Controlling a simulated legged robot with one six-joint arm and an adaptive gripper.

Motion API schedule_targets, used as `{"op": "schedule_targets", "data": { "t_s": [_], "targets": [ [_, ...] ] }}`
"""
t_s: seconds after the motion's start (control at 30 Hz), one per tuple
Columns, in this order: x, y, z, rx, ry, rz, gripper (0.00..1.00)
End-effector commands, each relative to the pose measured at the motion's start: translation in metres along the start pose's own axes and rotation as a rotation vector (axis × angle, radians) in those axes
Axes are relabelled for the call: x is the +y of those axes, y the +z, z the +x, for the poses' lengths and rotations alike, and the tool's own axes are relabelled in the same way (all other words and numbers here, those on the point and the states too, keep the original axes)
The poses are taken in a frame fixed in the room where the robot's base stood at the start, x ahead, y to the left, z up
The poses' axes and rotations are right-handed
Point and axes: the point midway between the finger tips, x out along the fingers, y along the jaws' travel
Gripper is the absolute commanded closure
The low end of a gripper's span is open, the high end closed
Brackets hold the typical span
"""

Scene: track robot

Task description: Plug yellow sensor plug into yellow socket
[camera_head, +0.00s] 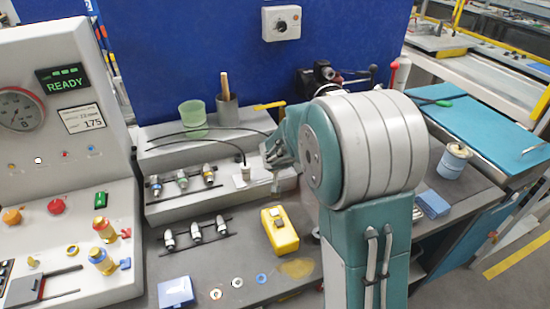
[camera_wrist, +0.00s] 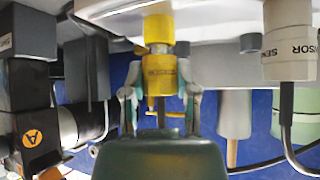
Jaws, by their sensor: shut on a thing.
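My gripper (camera_head: 276,158) is in front of my large arm joint in the head view, low over the raised ledge at the back of the bench. In the wrist view, which looks upside down, my gripper (camera_wrist: 160,88) is shut on the yellow sensor plug (camera_wrist: 159,70), one finger on each side. The yellow socket (camera_wrist: 158,27) is on the pale surface, in line with the plug's end. A short metallic part shows between them; I cannot tell how deep the plug sits. Plug and socket are not clear in the head view.
A white sensor plug (camera_wrist: 290,45) with a black cable stands beside the socket. Racked connectors (camera_head: 182,180) lie to the left. A yellow box (camera_head: 280,230) is on the bench in front. A green cup (camera_head: 192,117) stands behind. A black block (camera_wrist: 28,105) is close in the wrist view.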

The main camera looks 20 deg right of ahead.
Motion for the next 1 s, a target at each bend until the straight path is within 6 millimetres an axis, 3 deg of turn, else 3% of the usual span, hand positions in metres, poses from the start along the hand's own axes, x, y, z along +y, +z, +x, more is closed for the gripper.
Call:
{"op": "schedule_targets", "data": {
  "t_s": [0.4,0.43,0.5,1.0],
  "targets": [
    [-0.0006,0.0073,0.0069,-0.002,-0.003,-0.001,1.00],
    [-0.0006,0.0070,0.0066,-0.002,-0.003,0.000,0.48],
    [-0.0006,0.0068,0.0065,-0.002,-0.002,0.000,0.22],
    [-0.0005,0.0058,0.0003,0.001,-0.002,0.001,0.22]
  ]
}}
